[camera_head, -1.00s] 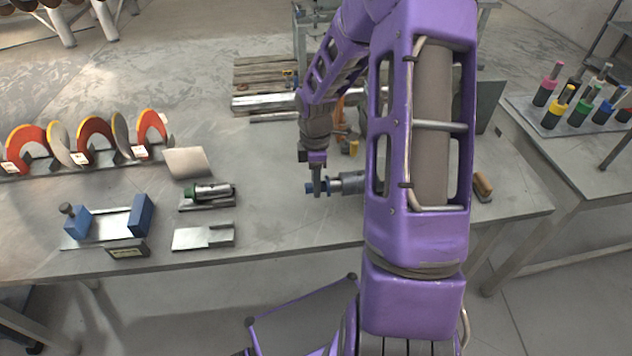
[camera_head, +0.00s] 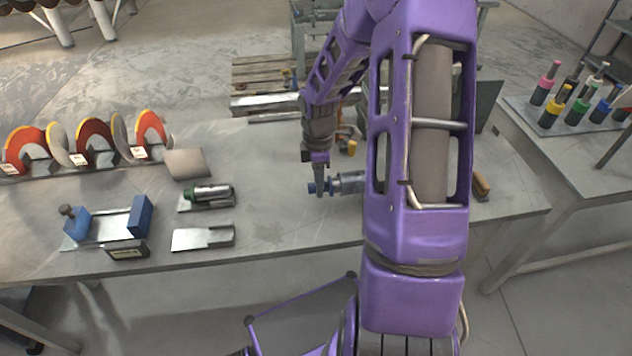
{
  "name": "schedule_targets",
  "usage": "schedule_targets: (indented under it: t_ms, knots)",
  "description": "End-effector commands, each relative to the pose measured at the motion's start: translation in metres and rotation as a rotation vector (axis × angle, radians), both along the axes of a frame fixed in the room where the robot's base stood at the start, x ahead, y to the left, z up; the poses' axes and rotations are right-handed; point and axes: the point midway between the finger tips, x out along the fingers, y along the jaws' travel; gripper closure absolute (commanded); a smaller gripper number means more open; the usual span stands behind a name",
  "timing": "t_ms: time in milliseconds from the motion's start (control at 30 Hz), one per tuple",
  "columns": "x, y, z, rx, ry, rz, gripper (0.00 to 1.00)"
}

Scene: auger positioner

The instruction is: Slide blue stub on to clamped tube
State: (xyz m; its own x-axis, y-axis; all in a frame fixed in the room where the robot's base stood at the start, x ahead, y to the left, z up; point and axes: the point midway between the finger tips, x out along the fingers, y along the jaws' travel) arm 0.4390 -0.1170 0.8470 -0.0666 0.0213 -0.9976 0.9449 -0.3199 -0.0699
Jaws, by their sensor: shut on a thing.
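My gripper (camera_head: 320,188) points down over the middle of the workbench. It is shut on the small blue stub (camera_head: 312,188), whose left end shows beside the fingers. The grey clamped tube (camera_head: 348,183) lies level just right of the gripper, in line with the stub. Its right part and its clamp are hidden behind my purple arm. The gap between stub and tube is too small to judge, so I cannot tell whether they overlap.
On the bench (camera_head: 275,215) at left stand a green-ended cylinder on a holder (camera_head: 208,193), a flat metal plate (camera_head: 203,237), a blue-jawed vise (camera_head: 140,215) and a row of red and yellow discs (camera_head: 95,140). A brown-handled brush (camera_head: 481,184) lies at right.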

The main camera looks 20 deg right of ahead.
Motion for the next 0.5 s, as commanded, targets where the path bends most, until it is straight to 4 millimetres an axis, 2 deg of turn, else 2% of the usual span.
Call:
schedule_targets:
  t_ms: [500]
  knots:
    - [-0.004, -0.013, 0.001, -0.001, 0.001, -0.002, 1.0]
